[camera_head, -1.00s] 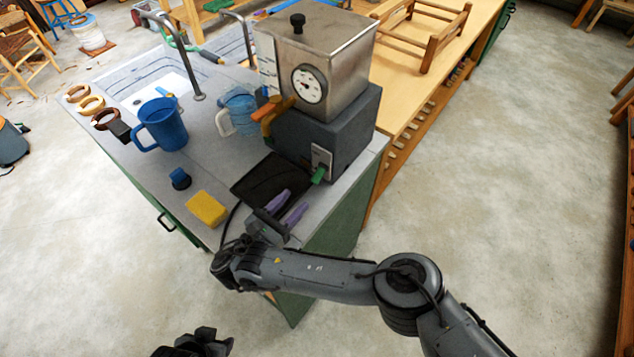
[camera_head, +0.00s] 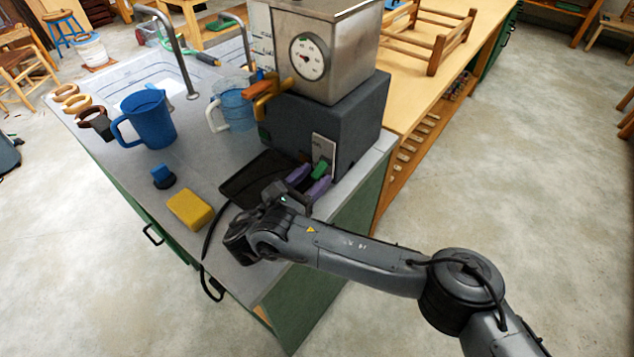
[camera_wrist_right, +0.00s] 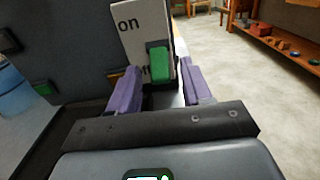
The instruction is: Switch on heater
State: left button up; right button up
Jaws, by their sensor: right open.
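The heater is a steel tank (camera_head: 345,50) with a dial gauge, on a dark grey base (camera_head: 335,115) at the counter's right corner. A pale switch plate (camera_head: 324,148) on the base's front carries a green switch lever (camera_head: 320,168). In the right wrist view, the plate reads "on" at the top and a partly hidden "off" lower down. The green lever (camera_wrist_right: 159,68) is at the lower, "off" end. My right gripper (camera_head: 309,180) is open, its purple fingers on either side of the lever; contact cannot be told. My left gripper is out of view.
A black tray (camera_head: 250,180) lies before the heater. A yellow sponge (camera_head: 190,209), a small blue-topped item (camera_head: 163,176), a blue mug (camera_head: 150,119) and a clear blue jug (camera_head: 234,107) stand to the left. An orange tap (camera_head: 268,95) sticks out from the heater.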

jog(key=shift+b+x, duration=0.35)
jog(key=shift+x, duration=0.7)
